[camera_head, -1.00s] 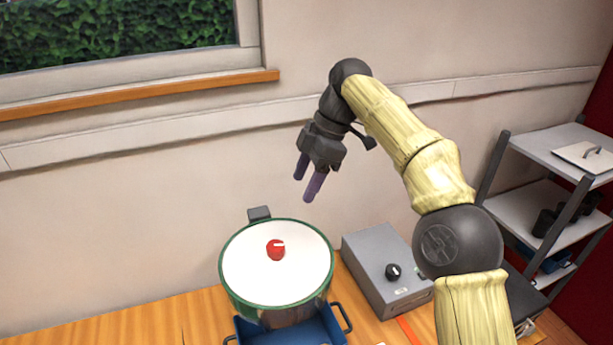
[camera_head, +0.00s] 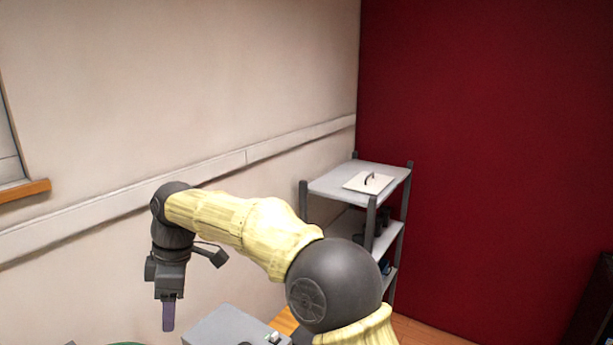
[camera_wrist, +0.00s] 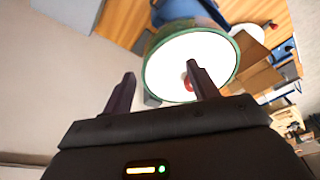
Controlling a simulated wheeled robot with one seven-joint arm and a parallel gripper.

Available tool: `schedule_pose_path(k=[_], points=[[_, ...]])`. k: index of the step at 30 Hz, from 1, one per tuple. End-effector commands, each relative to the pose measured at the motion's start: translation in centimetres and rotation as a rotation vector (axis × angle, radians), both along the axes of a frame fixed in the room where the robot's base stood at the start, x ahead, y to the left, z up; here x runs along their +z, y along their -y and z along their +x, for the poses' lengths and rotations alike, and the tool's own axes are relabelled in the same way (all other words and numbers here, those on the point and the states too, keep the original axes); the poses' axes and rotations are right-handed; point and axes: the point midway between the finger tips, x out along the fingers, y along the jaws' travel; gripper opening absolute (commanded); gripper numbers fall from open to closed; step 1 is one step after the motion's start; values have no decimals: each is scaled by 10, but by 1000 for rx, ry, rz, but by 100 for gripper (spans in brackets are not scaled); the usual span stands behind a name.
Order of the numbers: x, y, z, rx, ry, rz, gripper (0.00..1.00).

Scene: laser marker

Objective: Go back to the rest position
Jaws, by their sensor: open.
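My gripper (camera_head: 169,313) hangs down at the lower left of the head view, in front of the pale wall. In the wrist view my gripper (camera_wrist: 163,90) shows two dark fingers set apart with nothing between them. Beyond the fingers is the white round top of the laser marker's drum (camera_wrist: 172,62), with a green rim and a red spot partly behind the right finger. In the head view only a sliver of the green rim (camera_head: 128,343) shows at the bottom edge.
A grey box (camera_head: 226,326) with a knob stands on the table at the bottom. A grey shelf rack (camera_head: 327,187) stands in the corner, with a white plate with a handle (camera_head: 369,182) on top. A red wall (camera_head: 480,150) fills the right side.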

Motion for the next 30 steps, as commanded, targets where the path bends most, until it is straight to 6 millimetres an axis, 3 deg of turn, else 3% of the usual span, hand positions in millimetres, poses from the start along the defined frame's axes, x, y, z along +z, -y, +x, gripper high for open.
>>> schedule_pose_path(k=[1,8,15,23,27,30], points=[[-10,19,6,-78,9,-19,59],[-50,102,22,-450,35,-64,59],[-91,204,18,-862,50,-84,59],[-132,314,-21,-1332,52,-68,59],[-153,366,-58,-1592,44,-43,59],[-166,393,-84,-1753,39,-21,59]])
